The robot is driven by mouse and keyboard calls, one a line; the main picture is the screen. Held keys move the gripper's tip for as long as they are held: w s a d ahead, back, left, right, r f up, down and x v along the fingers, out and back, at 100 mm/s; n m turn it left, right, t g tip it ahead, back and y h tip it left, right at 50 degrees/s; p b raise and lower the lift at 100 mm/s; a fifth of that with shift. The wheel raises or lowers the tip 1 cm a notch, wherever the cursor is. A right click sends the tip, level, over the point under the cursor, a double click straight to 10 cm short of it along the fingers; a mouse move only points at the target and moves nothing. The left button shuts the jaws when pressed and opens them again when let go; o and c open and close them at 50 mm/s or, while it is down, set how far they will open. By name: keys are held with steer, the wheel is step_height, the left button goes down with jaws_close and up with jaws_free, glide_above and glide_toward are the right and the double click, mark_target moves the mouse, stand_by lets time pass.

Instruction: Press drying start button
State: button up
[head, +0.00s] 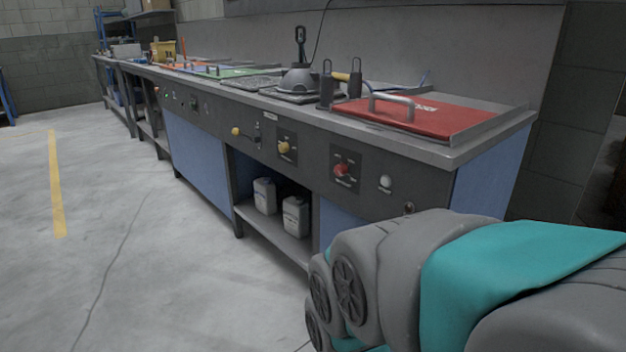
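A dark control panel runs along the front of a long workbench (430,150). Near its right end is a red rotary knob (341,169) on a black plate, with a pale round button (385,182) to its right. A yellow knob (285,147) on another black plate sits further left. The labels are too small to read, so I cannot tell which control is the drying start button. My arm, grey and teal, fills the lower right, in front of the bench's near end. My gripper is not in view.
A red lid (418,113) with a metal handle lies on the bench top. White canisters (264,196) stand on the shelf underneath. A small round fitting (409,207) is low on the panel, close above my arm in the picture. The concrete floor (130,240) at left is clear.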

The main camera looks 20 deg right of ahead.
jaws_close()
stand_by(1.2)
